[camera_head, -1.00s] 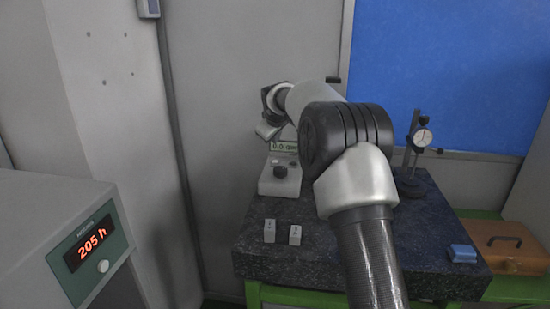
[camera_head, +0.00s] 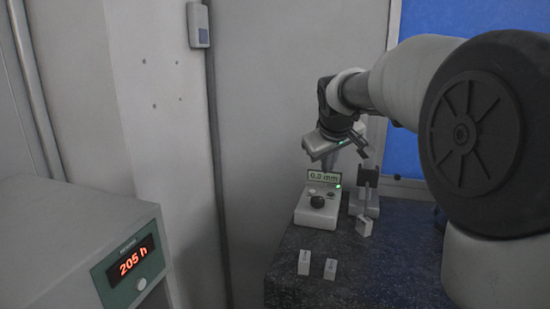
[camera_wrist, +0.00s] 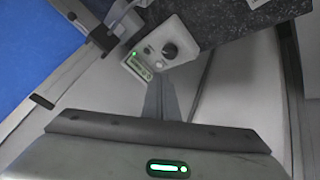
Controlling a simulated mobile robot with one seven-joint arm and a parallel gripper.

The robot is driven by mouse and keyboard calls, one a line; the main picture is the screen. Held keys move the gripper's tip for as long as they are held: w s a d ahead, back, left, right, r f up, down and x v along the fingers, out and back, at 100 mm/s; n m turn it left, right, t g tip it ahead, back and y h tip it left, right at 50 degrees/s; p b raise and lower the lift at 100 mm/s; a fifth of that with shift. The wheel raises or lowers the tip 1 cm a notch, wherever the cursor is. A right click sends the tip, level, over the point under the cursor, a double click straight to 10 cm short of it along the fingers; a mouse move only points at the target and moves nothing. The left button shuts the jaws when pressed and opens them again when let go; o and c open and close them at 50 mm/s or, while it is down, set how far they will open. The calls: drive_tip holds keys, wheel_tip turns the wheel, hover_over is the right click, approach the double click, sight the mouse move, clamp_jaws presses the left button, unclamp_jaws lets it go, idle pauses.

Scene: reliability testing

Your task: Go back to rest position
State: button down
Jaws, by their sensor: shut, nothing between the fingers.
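The task names no object; it concerns my arm. My gripper is held up in the air in front of the grey wall, above the device with the "0.0 mm" display (camera_head: 317,205). In the wrist view, my gripper (camera_wrist: 168,84) has its narrow fingers together and empty. The device also shows beyond the fingers in that view (camera_wrist: 170,32), apart from them. My arm reaches in from the right and its large dark joint hides much of the right side of the head view.
Two small grey blocks (camera_head: 304,262) (camera_head: 330,269) stand on the dark granite table (camera_head: 290,290). A grey stand (camera_head: 368,190) is beside the display device. A cabinet (camera_head: 60,245) reading "205 h" is at left. A wall box (camera_head: 198,25) hangs above.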

drive_tip(key=s+m+g, duration=0.1)
drive_tip(key=s+m, duration=0.1)
drive_tip(key=s, duration=1.6)
drive_tip(key=s+f+m, duration=0.1)
drive_tip(key=s+f, duration=0.1)
drive_tip(key=s, duration=0.4)
drive_tip(key=s+f+m, duration=0.1)
drive_tip(key=s+f, duration=0.2)
drive_tip(key=s, duration=0.3)
drive_tip(key=s+f+m+g+y, duration=0.1)
drive_tip(key=s+f, duration=0.2)
drive_tip(key=s, duration=0.2)
drive_tip(key=shift+s+f, duration=0.15)
drive_tip(key=shift+s, duration=0.25)
